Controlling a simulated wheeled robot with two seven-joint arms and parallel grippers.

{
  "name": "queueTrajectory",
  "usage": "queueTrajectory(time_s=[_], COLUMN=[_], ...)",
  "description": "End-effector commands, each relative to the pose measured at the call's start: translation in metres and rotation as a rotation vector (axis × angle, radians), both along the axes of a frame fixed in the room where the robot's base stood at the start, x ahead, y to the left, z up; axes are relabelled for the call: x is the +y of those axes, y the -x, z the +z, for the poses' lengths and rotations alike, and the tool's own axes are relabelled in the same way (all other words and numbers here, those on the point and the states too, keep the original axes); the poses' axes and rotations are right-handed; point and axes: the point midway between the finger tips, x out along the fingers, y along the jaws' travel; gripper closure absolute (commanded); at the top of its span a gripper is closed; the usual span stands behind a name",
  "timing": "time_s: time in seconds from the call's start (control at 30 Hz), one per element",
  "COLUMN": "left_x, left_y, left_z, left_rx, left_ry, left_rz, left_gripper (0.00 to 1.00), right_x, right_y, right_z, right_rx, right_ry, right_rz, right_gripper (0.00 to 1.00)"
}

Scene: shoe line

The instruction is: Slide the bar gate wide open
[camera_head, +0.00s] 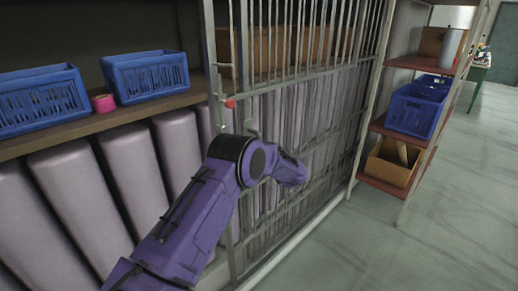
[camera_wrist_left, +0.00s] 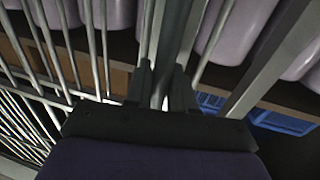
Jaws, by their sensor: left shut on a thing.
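The bar gate (camera_head: 296,77) is a grey frame of upright bars with crossrails, standing in front of shelving with pale padded shapes behind it. A red knob (camera_head: 230,103) sits near its left edge. My left arm reaches across the gate from the lower left; its gripper is hidden behind my wrist in the head view. In the left wrist view my left gripper (camera_wrist_left: 162,84) is shut on an upright bar of the gate (camera_wrist_left: 160,97), with a dark finger on each side. My right gripper is in neither view.
Blue crates (camera_head: 145,76) and a pink roll (camera_head: 103,103) stand on the shelf left of the gate. Right of the gate is a red-shelved rack (camera_head: 386,132) holding a blue crate (camera_head: 412,112) and a brown box (camera_head: 392,166). The floor (camera_head: 440,230) at the right is clear.

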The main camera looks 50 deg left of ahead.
Motion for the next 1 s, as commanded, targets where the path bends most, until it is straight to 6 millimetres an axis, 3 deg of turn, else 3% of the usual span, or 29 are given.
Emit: queueTrajectory(time_s=[0.13, 0.17, 0.2, 0.57, 1.0], left_x=[0.0, 0.0, 0.0, -0.007, -0.094], left_y=[-0.001, -0.001, -0.001, 0.0, 0.017], left_z=[0.001, 0.001, 0.001, 0.0, -0.001], left_rx=[-0.001, -0.001, -0.001, -0.002, -0.001], left_ry=[0.0, 0.0, 0.0, 0.001, 0.0], left_rz=[-0.001, -0.001, -0.001, -0.002, -0.001], left_gripper=[1.0, 0.7, 0.58, 0.58, 0.58], right_x=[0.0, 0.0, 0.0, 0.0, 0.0], right_y=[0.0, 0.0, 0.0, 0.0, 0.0], right_z=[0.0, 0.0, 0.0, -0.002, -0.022], right_rx=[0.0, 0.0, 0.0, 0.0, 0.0], right_ry=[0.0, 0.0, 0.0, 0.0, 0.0], right_rz=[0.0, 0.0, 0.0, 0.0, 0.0], right_gripper=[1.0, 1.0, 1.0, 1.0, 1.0])
